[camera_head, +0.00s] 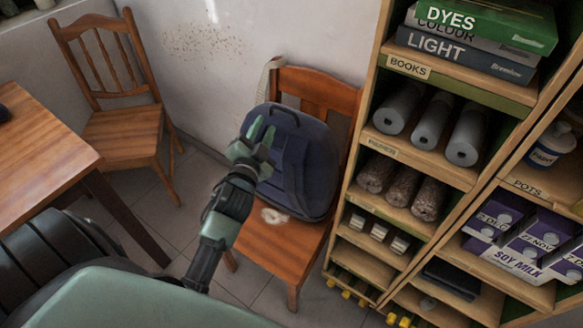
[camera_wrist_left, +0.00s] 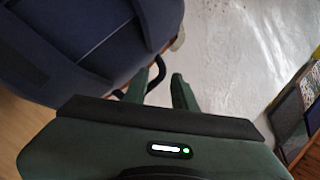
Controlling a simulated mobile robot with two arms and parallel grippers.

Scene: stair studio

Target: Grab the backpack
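The dark blue backpack (camera_head: 305,165) stands upright on the seat of a wooden chair, leaning against its backrest. Its dark top handle (camera_head: 284,113) is just right of my left gripper (camera_head: 264,128) in the head view. In the left wrist view, the backpack (camera_wrist_left: 85,35) fills the upper left. There my left gripper (camera_wrist_left: 160,85) has its two green fingers apart, with the handle loop close beside the left finger. I cannot tell whether the handle touches that finger. My right gripper is in neither view.
The chair (camera_head: 265,250) stands between a wall and a tall wooden shelf (camera_head: 365,225) loaded with books, rolls and milk cartons. A wooden table (camera_head: 40,150) and a second chair (camera_head: 125,135) are at left. Tiled floor is clear between the chairs.

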